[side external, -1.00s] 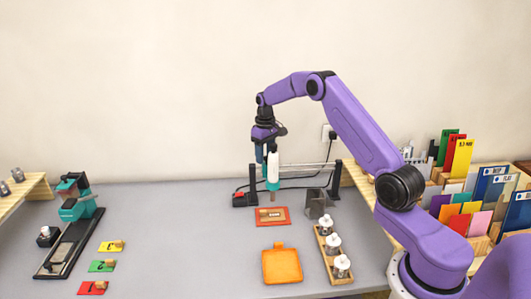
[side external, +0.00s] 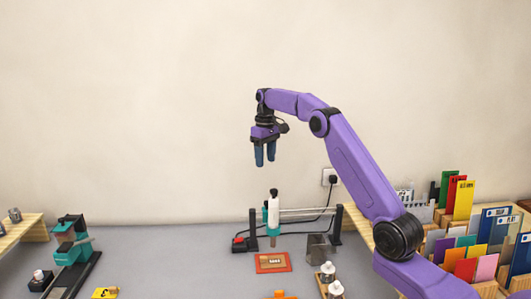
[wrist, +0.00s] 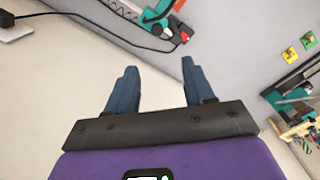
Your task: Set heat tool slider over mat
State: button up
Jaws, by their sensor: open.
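The heat tool slider (side external: 273,213) is a white upright body with a dark top and teal parts, mounted on a dark-ended rail frame (side external: 311,211). The red-orange mat (side external: 260,270), with a brown piece on it, lies just in front of the tool in the side view. I cannot tell whether the tool hangs over the mat's edge. My gripper (side external: 265,161) is open and empty, well above the tool and apart from it. Its two blue fingers also show in the wrist view (wrist: 158,66), with the rail frame (wrist: 180,36) partly visible at the top.
A black cable runs from the frame to a wall socket (side external: 330,177). A grey metal block (side external: 317,247) and a rack of white-capped jars (side external: 328,274) stand right of the mat. A teal stamp press (side external: 72,240) is at left, and card racks (side external: 480,240) at right.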

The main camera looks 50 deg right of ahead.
jog(key=shift+r, duration=0.85)
jog(key=s+a+r+n, duration=0.1)
jog(key=s+a+n, duration=0.25)
jog(key=a, duration=1.25)
jog(key=s+a+n, duration=0.3)
jog(key=s+a, duration=0.7)
jog(key=s, duration=0.1)
jog(key=s+a+f+n, duration=0.1)
jog(key=s+a, duration=0.1)
jog(key=s, duration=0.5)
jog(key=s+a+f+n, duration=0.2)
jog(key=s, duration=0.4)
jog(key=s+d+f+n, duration=0.1)
jog(key=s+d+f, duration=0.1)
jog(key=s, duration=0.6)
jog(key=s+d+f+n, duration=0.2)
jog(key=s+f, duration=0.1)
jog(key=s, duration=0.5)
